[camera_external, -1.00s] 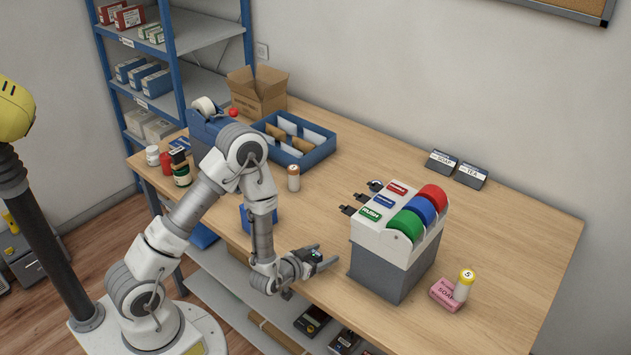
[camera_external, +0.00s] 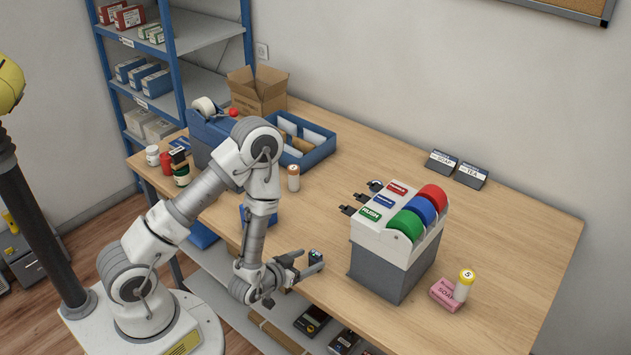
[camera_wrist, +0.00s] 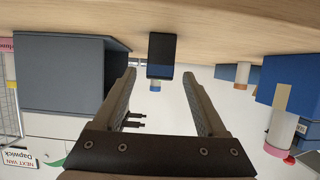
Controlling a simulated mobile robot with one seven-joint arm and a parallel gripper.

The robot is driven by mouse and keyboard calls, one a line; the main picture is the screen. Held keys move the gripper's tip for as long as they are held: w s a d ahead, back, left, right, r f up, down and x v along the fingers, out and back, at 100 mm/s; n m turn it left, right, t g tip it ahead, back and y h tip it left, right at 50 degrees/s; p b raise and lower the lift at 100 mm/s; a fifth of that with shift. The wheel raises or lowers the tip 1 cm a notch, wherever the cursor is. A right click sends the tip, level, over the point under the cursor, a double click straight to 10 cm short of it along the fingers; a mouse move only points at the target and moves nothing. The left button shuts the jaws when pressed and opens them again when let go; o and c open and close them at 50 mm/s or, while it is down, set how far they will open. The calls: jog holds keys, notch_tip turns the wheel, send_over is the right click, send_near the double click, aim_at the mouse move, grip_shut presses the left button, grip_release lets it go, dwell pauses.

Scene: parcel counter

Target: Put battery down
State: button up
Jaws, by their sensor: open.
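In the wrist view, which is upside down, the dark block (camera_wrist: 160,52) stands at the fingertips with a gap on both sides. My gripper (camera_external: 311,260) is open and low at the table's front edge; its two fingers also show in the wrist view (camera_wrist: 159,76). The near finger partly hides the block's lower part in the external view.
A grey dispenser (camera_external: 380,268) with coloured rolls stands just right. An orange-topped cylinder (camera_external: 293,179) and a blue tray (camera_external: 318,158) stand behind. The table's right side (camera_external: 510,250) is clear.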

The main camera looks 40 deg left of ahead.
jog(key=p+v, duration=0.2)
jog(key=p, duration=0.1)
jog(key=shift+r, duration=0.3)
jog(key=s+p, duration=0.3)
notch_tip(320, 180, up, 18)
jog(key=g+h, duration=0.2)
jog(key=g, duration=0.2)
send_over(309, 253)
jog(key=s+a+r+g+y, duration=0.1)
jog(key=s+a+r, duration=0.1)
jog(key=s+r, duration=0.25)
jog(key=s+a+r+g, duration=0.1)
jog(key=s+a+r, duration=0.2)
jog(key=r, duration=0.3)
jog(key=s+a+r+g+b, duration=0.1)
jog(key=s+a+r, duration=0.1)
jog(key=s, duration=0.4)
jog(key=s+a+r+g+y+b, duration=0.1)
jog(key=s+a+r, duration=0.1)
jog(key=s, duration=0.5)
jog(key=shift+a, duration=0.3)
